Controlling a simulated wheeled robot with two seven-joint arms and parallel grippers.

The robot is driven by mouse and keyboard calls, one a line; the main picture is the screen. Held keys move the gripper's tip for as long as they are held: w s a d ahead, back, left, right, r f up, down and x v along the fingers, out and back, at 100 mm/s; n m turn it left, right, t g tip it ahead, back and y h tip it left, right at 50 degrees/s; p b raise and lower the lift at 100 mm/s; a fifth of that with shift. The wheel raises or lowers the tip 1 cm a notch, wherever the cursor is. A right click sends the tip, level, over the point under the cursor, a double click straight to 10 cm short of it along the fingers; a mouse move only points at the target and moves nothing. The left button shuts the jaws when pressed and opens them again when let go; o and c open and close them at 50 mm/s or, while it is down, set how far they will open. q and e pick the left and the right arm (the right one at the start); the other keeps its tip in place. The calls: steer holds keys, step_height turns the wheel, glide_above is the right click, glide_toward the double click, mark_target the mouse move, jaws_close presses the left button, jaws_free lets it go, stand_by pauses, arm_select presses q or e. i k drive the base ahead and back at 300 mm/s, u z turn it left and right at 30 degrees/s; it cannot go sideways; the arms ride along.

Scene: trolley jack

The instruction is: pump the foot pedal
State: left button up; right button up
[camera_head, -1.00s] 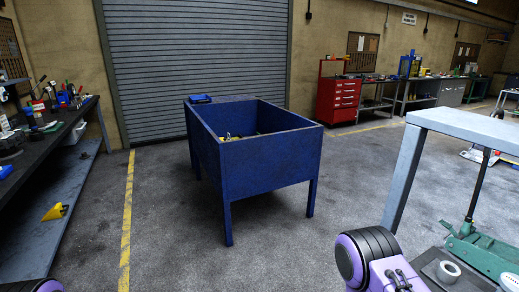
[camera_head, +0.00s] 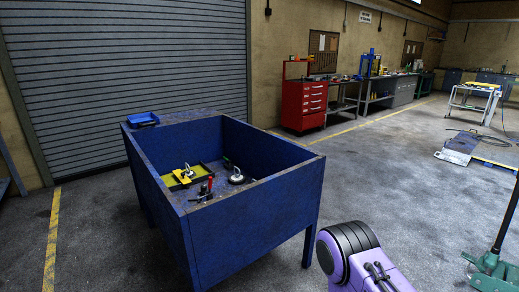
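A green trolley jack (camera_head: 492,272) shows only in part at the lower right edge. Its dark upright handle (camera_head: 507,215) leans up and to the right, out of the picture. The rest of the jack is cut off, and I cannot make out its foot pedal. A purple and black link of my arm shows at the bottom, left of the jack and apart from it in the picture. Neither of my grippers is in view.
A large blue bin on legs (camera_head: 250,222) stands close in front, with tools inside and a small blue tray (camera_head: 143,120) at its back left corner. A red tool cabinet (camera_head: 304,103) stands at the back wall. The floor between bin and jack is open.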

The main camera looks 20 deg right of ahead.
mark_target(473, 261)
steer(key=z, duration=0.35)
steer(key=i, duration=1.1)
steer(key=z, duration=1.5)
steer(key=i, duration=1.05)
steer(key=z, duration=1)
steer(key=i, duration=0.25)
